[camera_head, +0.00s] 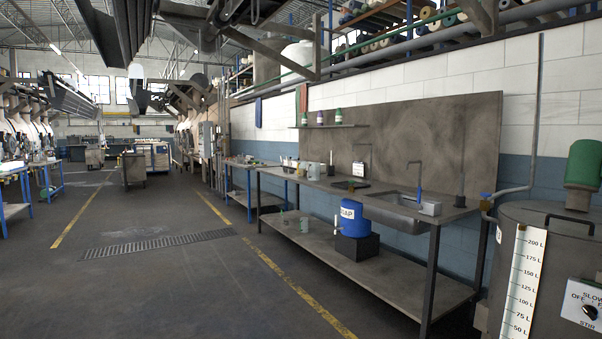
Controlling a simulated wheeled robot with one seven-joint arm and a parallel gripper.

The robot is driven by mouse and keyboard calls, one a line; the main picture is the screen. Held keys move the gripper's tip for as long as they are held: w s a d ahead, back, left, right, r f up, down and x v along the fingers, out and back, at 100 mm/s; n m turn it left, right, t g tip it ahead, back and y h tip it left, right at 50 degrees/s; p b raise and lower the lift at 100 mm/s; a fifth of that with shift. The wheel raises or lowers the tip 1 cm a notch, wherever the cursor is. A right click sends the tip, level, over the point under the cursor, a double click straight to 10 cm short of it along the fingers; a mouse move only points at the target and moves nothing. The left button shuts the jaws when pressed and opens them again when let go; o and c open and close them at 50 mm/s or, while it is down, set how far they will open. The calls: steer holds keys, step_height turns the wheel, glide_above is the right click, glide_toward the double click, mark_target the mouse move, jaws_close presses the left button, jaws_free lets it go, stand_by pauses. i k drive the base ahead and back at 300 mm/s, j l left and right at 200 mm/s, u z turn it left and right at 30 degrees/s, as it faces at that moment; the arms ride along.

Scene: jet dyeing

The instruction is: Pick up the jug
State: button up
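I cannot make out for certain which thing is the jug. A pale upright vessel (314,171) stands on the bench top, among small items. Both are too small to show a handle or spout clearly. My gripper is not in view.
The long bench with a sink (405,205) runs along the right wall. A steel tank (560,270) with a litre scale stands at the near right. The grey floor (170,290) on the left is open, with a drain grate (158,244) across it.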

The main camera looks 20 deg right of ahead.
mark_target(301, 166)
steer(key=i+u, duration=0.15)
steer(key=i, duration=1.5)
steer(key=i+j, duration=0.1)
steer(key=i, duration=5.75)
steer(key=i+j+z, duration=0.1)
steer(key=i+z, duration=0.35)
steer(key=i+j+z, duration=0.25)
steer(key=i+z, duration=0.15)
steer(key=i+j+z, duration=1.15)
steer(key=j+z, duration=0.15)
steer(key=j, duration=0.3)
